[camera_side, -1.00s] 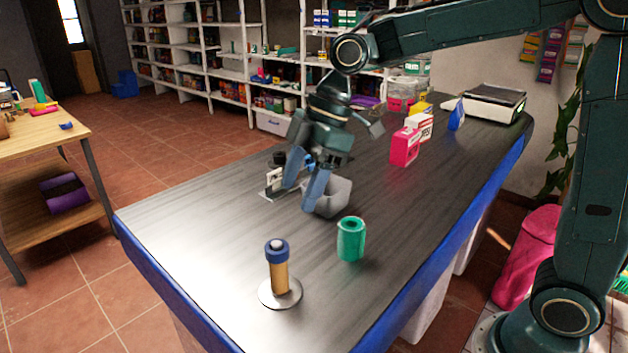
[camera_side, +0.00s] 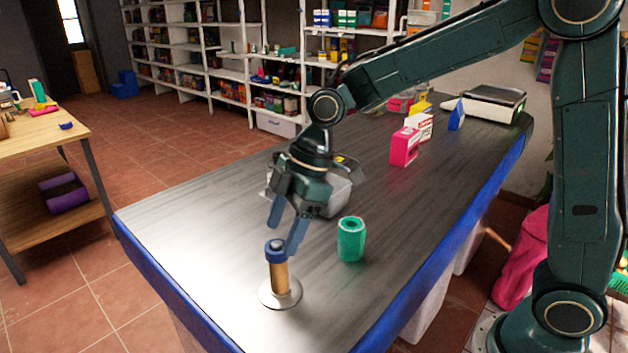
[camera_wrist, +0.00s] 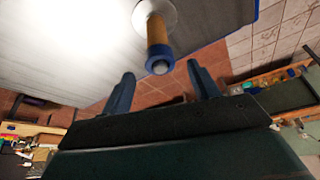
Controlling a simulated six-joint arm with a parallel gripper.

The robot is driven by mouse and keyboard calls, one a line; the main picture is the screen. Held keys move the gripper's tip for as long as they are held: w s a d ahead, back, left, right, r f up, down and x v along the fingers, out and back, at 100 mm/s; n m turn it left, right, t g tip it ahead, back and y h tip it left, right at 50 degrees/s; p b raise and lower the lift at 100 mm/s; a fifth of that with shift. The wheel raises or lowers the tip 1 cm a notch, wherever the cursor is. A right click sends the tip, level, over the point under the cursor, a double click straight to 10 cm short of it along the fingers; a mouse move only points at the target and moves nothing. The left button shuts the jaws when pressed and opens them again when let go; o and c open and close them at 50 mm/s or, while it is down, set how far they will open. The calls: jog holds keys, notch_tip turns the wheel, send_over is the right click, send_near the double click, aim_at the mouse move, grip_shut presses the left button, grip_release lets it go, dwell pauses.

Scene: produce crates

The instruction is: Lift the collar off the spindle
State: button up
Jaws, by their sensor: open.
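The blue collar (camera_side: 275,255) sits around the top of the tan spindle (camera_side: 279,278), which stands upright on a round silver base (camera_side: 281,294) near the counter's front left end. The spindle's pale tip shows through the collar. My gripper (camera_side: 284,240) is open and empty, with its fingers just above and beside the collar in the side view. In the wrist view, the collar (camera_wrist: 159,60) lies ahead of the two fingertips (camera_wrist: 160,80), roughly midway between them. I cannot tell whether a finger touches the collar.
A green hollow cylinder (camera_side: 351,240) stands right of the spindle. A grey bin (camera_side: 336,196) is behind my gripper. A pink box (camera_side: 404,147), a blue item (camera_side: 457,115) and a scale (camera_side: 497,102) stand farther back. The counter left of the spindle is clear.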

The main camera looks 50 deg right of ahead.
jog(key=shift+x, duration=1.35)
jog(key=c, duration=1.2)
jog(key=shift+r, duration=0.15)
notch_tip(320, 180, up, 20)
jog(key=shift+f, duration=0.15)
